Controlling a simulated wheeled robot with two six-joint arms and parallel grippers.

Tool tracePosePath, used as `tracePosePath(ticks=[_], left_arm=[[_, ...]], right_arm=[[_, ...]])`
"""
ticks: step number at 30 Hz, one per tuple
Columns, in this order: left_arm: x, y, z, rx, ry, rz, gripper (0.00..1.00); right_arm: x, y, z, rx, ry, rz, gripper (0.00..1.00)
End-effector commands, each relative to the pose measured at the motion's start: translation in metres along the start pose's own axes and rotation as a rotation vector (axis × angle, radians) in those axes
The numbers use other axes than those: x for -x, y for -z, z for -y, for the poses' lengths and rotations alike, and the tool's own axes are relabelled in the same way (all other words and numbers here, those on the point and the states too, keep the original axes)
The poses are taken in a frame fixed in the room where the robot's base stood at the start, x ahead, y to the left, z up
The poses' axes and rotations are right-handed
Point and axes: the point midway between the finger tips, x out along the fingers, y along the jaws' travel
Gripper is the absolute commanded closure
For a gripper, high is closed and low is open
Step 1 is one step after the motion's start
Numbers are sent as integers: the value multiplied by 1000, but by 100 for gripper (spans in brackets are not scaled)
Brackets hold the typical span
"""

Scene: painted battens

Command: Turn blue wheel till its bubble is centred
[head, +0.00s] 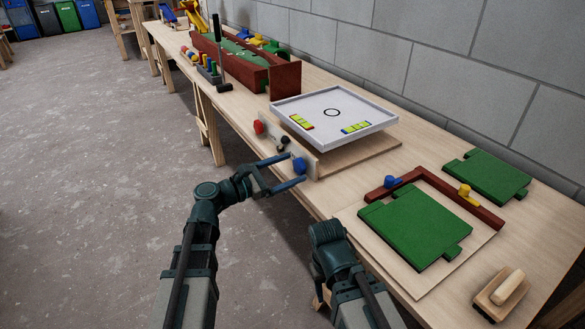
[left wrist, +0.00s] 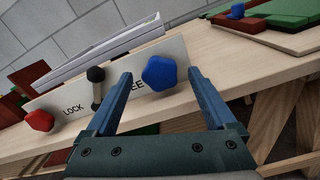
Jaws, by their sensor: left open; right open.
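The blue wheel (head: 299,165) sits on the front panel of a stand at the bench's front edge. In the left wrist view, the blue wheel (left wrist: 160,75) is between the fingers of my open left gripper (left wrist: 160,90); contact cannot be told. In the head view that gripper (head: 292,172) reaches the panel from the left. A white tilting tray (head: 335,105) carries two yellow-green vials, one at left (head: 301,122) and one at right (head: 356,127); their bubbles are too small to read. My right gripper (head: 320,270) is low near the bench front, empty, fingers mostly hidden.
A red wheel (left wrist: 40,120) and a black-knobbed lever (left wrist: 96,80) share the panel, beside "LOCK" and a partly hidden word. Green boards (head: 415,225), a red-brown frame and a wooden block (head: 500,293) lie right. A red-brown box (head: 285,78) stands behind.

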Motion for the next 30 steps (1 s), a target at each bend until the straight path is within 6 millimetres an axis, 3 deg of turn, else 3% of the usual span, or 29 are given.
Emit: tracePosePath(ticks=[6,15,27,30], left_arm=[[-13,0,0,0,0,0,11],[-14,0,0,0,0,0,13],[-14,0,0,0,0,0,85],[-14,0,0,-1,0,0,96]], right_arm=[[0,0,0,0,0,0,50],[0,0,0,0,0,0,50],[0,0,0,0,0,0,50],[0,0,0,0,0,0,50]])
